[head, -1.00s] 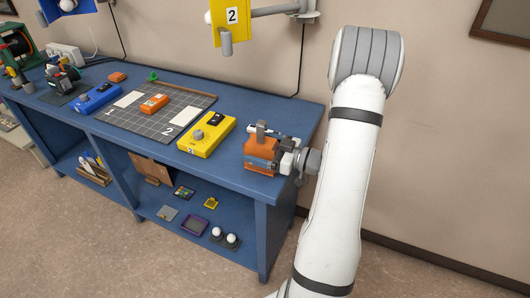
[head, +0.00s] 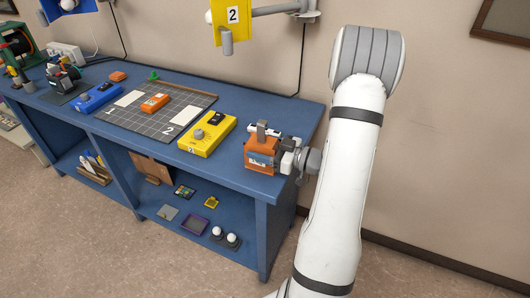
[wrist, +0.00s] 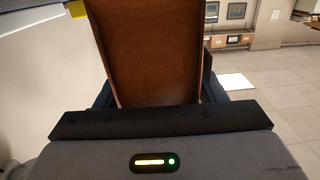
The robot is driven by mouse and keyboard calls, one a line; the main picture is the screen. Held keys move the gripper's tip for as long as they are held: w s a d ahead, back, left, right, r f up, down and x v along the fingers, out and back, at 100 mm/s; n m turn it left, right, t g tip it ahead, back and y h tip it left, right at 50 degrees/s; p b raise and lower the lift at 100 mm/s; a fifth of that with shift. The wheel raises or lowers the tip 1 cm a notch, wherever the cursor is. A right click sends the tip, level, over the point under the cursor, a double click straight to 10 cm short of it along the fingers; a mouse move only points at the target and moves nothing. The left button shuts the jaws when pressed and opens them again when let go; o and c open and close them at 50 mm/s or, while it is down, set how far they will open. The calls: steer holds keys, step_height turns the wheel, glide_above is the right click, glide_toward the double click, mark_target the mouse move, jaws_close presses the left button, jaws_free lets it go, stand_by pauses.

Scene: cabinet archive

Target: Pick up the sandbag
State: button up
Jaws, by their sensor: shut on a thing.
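The sandbag (head: 261,148) is an orange block-like bag with a pale label on its front and a grey strap standing up on top. It is at the right end of the blue workbench (head: 120,80). In the wrist view the sandbag (wrist: 155,50) is a brown-orange woven surface filling the middle, straight ahead of my palm. My gripper (head: 284,160) comes in from the right and is shut on the sandbag. The fingertips are mostly hidden. I cannot tell whether the bag's underside touches the bench.
A yellow box (head: 207,135) stands left of the sandbag. A gridded mat (head: 150,112) holds an orange box (head: 154,103). A yellow fixture marked 2 (head: 230,20) hangs above. Several small items sit on the lower shelf.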

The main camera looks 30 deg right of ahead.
mark_target(262, 121)
steer(key=shift+r, duration=0.1)
steer(key=shift+c, duration=0.6)
steer(key=shift+r, duration=0.1)
step_height(262, 121, up, 10)
steer(key=shift+f, duration=0.1)
steer(key=o, duration=1.2)
jaws_close()
